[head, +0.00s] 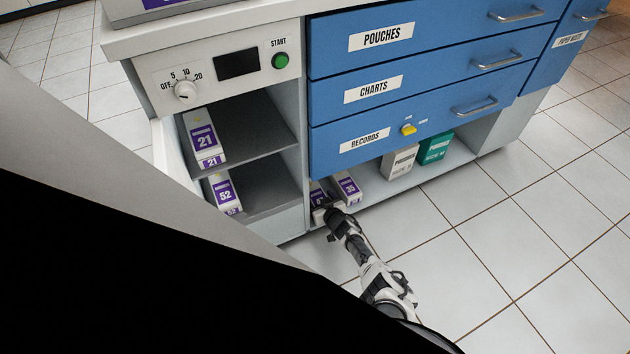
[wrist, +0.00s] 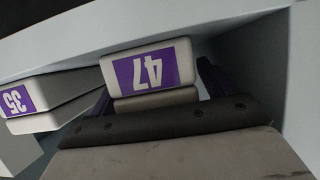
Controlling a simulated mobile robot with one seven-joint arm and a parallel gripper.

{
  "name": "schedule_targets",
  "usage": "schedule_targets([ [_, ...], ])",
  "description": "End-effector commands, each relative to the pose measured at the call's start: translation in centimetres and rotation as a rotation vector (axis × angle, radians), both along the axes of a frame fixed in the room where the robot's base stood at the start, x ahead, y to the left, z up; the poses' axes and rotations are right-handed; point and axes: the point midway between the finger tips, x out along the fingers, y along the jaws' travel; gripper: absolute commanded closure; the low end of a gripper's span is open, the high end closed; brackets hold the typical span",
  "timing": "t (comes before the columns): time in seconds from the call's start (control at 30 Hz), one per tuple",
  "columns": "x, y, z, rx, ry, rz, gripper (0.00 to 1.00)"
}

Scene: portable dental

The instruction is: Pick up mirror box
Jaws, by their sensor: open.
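No label in view reads "mirror", so I cannot tell by name which box is the mirror box. A white box with a purple 47 label (wrist: 150,68) faces my wrist camera, and its top shows in the head view (head: 317,194) on the low shelf under the blue drawers. My gripper (head: 331,212) is at the near end of this box. In the wrist view its dark fingers are apart, one on each side of the 47 box. Whether they touch it is unclear. A similar 35 box (head: 348,187) lies just right of it and shows at left in the wrist view (wrist: 22,98).
A white box (head: 400,160) and a teal box (head: 434,148) stand farther right on the low shelf. Boxes marked 21 (head: 204,138) and 52 (head: 224,192) sit in the left compartments. The cabinet divider (head: 304,140) is close left of my gripper. The tiled floor is clear.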

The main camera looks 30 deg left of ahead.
Motion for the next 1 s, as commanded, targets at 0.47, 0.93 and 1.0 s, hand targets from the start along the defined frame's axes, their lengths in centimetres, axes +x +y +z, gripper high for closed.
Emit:
schedule_targets([
  [0.47,0.15,0.22,-0.03,0.0,0.0,0.0,0.42],
  [0.93,0.18,0.25,0.07,0.002,-0.001,0.0,0.79],
  [1.0,0.22,0.23,0.15,0.002,-0.001,0.0,0.79],
])
